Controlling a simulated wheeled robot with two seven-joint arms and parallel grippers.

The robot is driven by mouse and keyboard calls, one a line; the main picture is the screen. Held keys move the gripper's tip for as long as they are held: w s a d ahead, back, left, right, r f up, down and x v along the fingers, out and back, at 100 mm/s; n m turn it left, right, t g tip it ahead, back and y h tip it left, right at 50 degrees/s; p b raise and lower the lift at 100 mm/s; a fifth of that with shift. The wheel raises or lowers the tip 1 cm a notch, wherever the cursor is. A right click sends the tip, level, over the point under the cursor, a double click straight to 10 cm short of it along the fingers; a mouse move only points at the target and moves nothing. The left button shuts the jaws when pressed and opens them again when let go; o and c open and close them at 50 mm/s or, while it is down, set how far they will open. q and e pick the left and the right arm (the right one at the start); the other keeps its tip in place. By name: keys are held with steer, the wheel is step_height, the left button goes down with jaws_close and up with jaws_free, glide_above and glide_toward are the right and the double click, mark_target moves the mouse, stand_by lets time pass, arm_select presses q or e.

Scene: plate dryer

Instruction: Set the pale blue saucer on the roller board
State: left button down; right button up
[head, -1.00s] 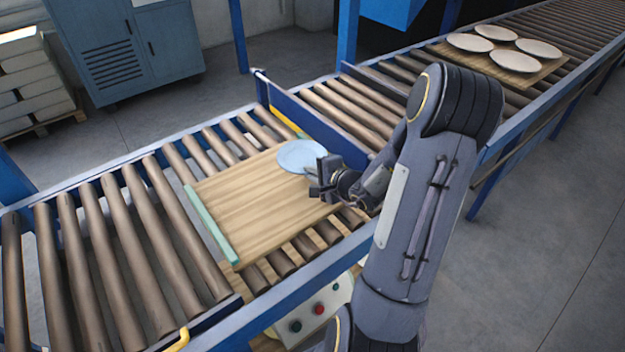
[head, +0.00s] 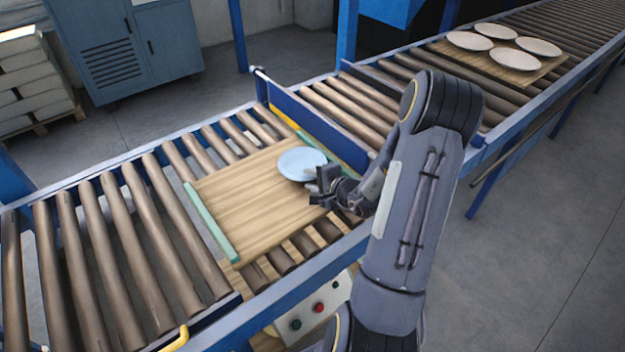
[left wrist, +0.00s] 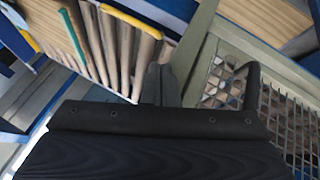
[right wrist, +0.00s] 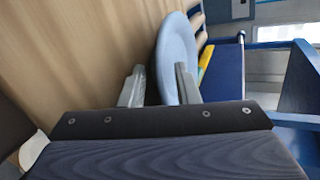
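The pale blue saucer (head: 300,163) is over the far right corner of the wooden roller board (head: 245,205), roughly level. I cannot tell whether its underside touches the wood. My right gripper (head: 322,182) is at the saucer's near right rim. In the right wrist view the fingers (right wrist: 160,88) stand apart on either side of the rim of the saucer (right wrist: 178,50), with a gap at the left finger. The right finger covers part of the saucer. My left gripper (left wrist: 160,85) is shut and empty in the left wrist view, and is not in the head view.
The board has a green strip (head: 212,222) on its left edge. A blue upright divider (head: 320,127) stands just behind the saucer. Another board (head: 545,68) with several cream plates (head: 515,60) lies farther along. Bare rollers (head: 100,250) lie to the left.

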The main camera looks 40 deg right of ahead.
steer(key=shift+r, duration=0.15)
steer(key=d+v, duration=0.1)
steer(key=v, duration=1)
steer(key=a+r+n+g+y, duration=0.1)
steer(key=a+r+n+y, duration=0.25)
steer(key=a, duration=0.35)
steer(key=s+a+r+n+g+y, duration=0.1)
steer(key=a+r+n+y, duration=0.25)
steer(key=a, duration=0.45)
steer(key=a+r+n+g+y, duration=0.2)
steer(key=a+n, duration=0.2)
steer(key=a, duration=0.3)
steer(key=s+a+n+g+h, duration=0.3)
steer(key=s+n+h, duration=0.1)
steer(key=s+n, duration=0.4)
steer(key=shift+s+a+r, duration=0.3)
steer(key=shift+s+a, duration=0.1)
steer(key=shift+s, duration=0.75)
steer(key=shift+s, duration=0.1)
